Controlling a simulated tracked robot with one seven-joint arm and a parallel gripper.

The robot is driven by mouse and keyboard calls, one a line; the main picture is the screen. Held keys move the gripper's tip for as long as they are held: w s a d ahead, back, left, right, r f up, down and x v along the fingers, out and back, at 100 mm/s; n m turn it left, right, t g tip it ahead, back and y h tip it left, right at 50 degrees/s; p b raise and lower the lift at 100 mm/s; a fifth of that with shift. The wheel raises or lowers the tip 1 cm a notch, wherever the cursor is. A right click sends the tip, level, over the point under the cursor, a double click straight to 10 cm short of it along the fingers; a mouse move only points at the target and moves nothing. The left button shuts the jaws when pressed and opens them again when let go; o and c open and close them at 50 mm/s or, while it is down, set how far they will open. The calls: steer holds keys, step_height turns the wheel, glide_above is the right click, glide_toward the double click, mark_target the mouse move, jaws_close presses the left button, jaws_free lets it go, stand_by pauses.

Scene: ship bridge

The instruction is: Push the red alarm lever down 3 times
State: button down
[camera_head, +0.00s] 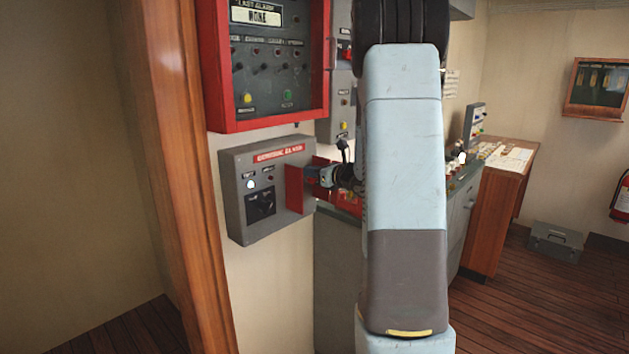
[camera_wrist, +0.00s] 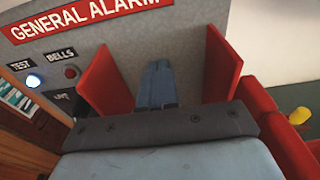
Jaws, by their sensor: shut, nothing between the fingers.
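The general alarm box (camera_head: 236,200) is a grey box on the wall with a red label strip (camera_head: 279,153). In the wrist view its face (camera_wrist: 100,50) shows a red "GENERAL ALARM" sign (camera_wrist: 90,15). Two upright red side plates stand out from the box, a left one (camera_wrist: 106,83) and a right one (camera_wrist: 221,70). My gripper (camera_head: 313,174) is at the box between these plates. In the wrist view its fingers (camera_wrist: 157,68) are together and empty. I cannot make out the red lever itself; my fingers and wrist may hide it.
A red-framed alarm panel (camera_head: 219,100) hangs just above the box. A wooden post (camera_head: 180,150) stands at the left. A grey console (camera_head: 335,270) stands behind my arm at the right. The box face has a lit white button (camera_wrist: 34,80).

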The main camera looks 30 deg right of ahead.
steer(key=shift+f, duration=1.3)
steer(key=shift+r, duration=2.15)
steer(key=v, duration=0.9)
stand_by(0.3)
stand_by(0.6)
steer(key=shift+x, duration=4.5)
